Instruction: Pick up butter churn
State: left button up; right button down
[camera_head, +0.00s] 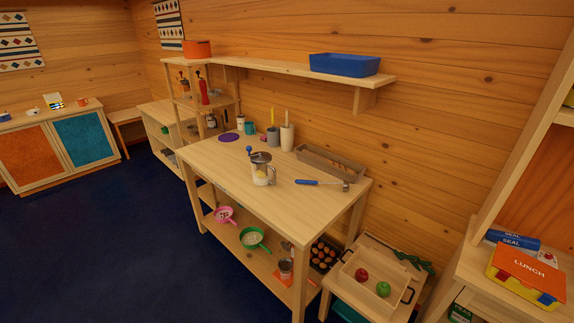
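What looks like the butter churn (263,173) stands upright on the wooden worktable (225,165), near the middle of its top. It is a clear jar with a grey metal top, a crank with a blue knob at its left, and pale yellow contents. A hammer-like tool with a blue handle (307,182) lies just to its right. Neither of my grippers shows in this view, and nothing is seen touching the churn.
Behind the churn stand a grey vessel (273,136), a white cylinder (287,138) and a long wooden tray (309,158). A wall shelf (280,70) with a blue bin (344,65) overhangs the table's back. Blue floor (120,240) lies clear at the front left.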

aim_at(262, 167)
jog(key=i+j+z, duration=0.6)
jog(key=j+z, duration=0.25)
jog(key=i+j+z, duration=0.15)
jog(key=j, duration=0.15)
jog(key=i+j+z, duration=0.15)
jog(key=j, duration=0.15)
